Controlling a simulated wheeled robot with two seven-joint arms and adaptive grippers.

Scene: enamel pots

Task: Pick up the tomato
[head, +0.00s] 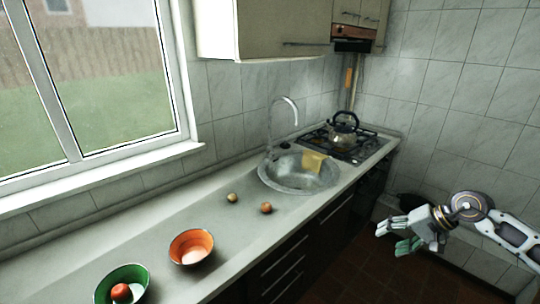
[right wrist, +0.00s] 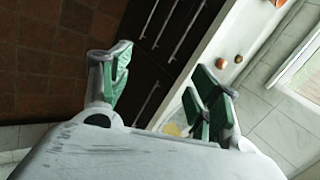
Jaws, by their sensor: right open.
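The tomato (head: 121,292) is a round red thing lying inside a green bowl (head: 138,271) at the near left end of the counter in the head view. My right gripper (head: 391,239) is open and empty. It is held above the floor at the right, off the counter's front side and far from the tomato. Its spread green-padded fingers also show in the right wrist view (right wrist: 157,85). The tomato cannot be made out in the right wrist view. My left gripper is not in view.
An orange bowl (head: 191,247) stands beside the green one. A brownish ball (head: 266,208) and a pale ball (head: 232,198) lie before the sink (head: 299,173), which has a yellow cloth (head: 314,161) on its rim. A kettle (head: 343,131) stands on the stove. Counter between bowls and balls is clear.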

